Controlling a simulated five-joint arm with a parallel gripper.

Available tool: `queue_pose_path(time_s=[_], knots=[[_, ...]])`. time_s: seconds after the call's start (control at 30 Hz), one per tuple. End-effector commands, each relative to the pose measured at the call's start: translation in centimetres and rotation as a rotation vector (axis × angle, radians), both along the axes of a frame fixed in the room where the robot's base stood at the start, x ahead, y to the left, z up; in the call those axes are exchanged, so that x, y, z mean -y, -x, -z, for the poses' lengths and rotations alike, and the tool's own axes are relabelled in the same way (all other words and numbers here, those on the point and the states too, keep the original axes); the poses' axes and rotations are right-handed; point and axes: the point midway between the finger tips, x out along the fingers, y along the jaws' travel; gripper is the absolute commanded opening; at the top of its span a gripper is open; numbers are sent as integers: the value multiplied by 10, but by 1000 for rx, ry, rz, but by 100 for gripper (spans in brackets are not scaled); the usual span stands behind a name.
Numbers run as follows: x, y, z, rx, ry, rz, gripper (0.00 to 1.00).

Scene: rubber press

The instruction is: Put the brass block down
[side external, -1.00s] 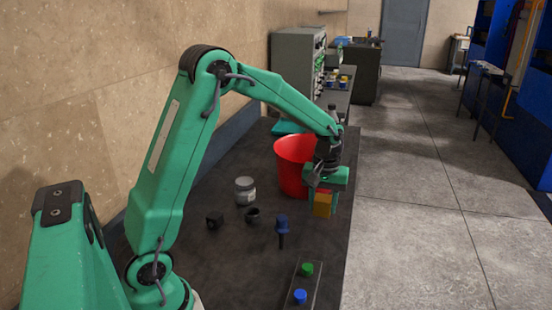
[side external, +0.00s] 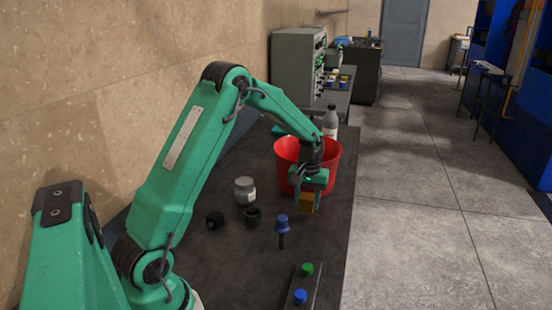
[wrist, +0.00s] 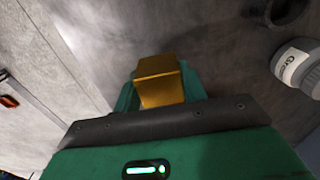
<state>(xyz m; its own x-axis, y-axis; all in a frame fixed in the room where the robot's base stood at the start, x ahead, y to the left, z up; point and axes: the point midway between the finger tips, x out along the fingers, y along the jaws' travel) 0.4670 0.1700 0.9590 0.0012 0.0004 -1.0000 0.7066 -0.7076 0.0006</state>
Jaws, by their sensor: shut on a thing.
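The brass block (side external: 307,201) is a small golden cuboid held under my gripper (side external: 309,190) in the side view. It also shows in the wrist view (wrist: 160,79), sticking out between the green jaws (wrist: 157,92). My gripper is shut on the block, in front of the red bucket (side external: 285,160). The block appears to be above the dark bench top (side external: 230,265); the exact gap beneath it is hard to tell.
A grey labelled jar (side external: 245,191), a black ring (side external: 253,216) and a small black block (side external: 215,219) stand to the left. A blue-topped part (side external: 281,226) is nearer. A strip with green and blue knobs (side external: 304,285) lies in front. A bottle (side external: 330,121) stands behind the bucket.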

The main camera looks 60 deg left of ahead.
Motion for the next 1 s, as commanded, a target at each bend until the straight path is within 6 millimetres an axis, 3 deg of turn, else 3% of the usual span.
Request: queue_pose_path(time_s=[0.4,0.87,0.9,1.0], knots=[[0,0,37,0,0,0,4],[0,0,41,0,0,0,4],[1,0,42,-2,1,0,46],[1,0,42,-2,1,0,63]])
